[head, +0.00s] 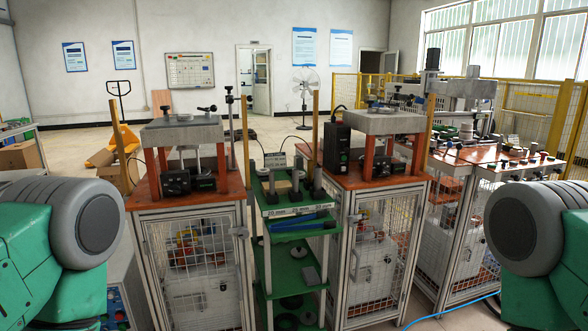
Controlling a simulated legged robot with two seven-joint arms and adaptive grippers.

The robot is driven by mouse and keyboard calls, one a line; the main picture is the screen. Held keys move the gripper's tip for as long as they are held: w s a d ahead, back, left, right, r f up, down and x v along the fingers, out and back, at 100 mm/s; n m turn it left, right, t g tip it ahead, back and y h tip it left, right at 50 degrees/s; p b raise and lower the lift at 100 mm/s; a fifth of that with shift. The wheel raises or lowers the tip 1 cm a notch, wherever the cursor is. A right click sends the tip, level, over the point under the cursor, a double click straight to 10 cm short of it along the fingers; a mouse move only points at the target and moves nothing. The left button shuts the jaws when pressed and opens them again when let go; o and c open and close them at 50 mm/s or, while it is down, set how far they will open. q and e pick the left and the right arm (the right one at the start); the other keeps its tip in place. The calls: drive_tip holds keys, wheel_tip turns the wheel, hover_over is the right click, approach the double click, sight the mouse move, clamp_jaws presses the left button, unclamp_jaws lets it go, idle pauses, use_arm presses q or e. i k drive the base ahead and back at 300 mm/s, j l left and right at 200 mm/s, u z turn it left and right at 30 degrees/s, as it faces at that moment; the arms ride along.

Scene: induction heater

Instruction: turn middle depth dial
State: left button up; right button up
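I cannot make out with certainty which part is the middle depth dial. Small black control units (176,183) sit under the raised grey plate (182,131) on the left bench. Similar black units (368,163) sit under the grey plate (378,121) of the middle bench, beside a taller black box (336,148). Several small knobs (507,147) stand on the right bench's orange top. Only my green and grey arm links show at the left and right edges. Neither gripper is in view.
A green shelf cart (290,255) stands between the left bench (192,197) and middle bench (385,181). Wire-mesh cabinets fill the space below the benches. A blue cable (455,308) lies on the floor at right. A yellow pallet truck (124,140) and a fan stand behind.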

sight(381, 170)
drive_tip(key=i+j+u, duration=0.1)
drive_tip(key=i+j, duration=0.15)
drive_tip(key=i, duration=0.25)
drive_tip(key=i+l+u, duration=0.1)
drive_tip(key=l, duration=0.4)
drive_tip(key=i+l+u, duration=0.15)
drive_tip(key=l, duration=0.35)
drive_tip(key=l+u, duration=0.1)
drive_tip(key=l, duration=0.45)
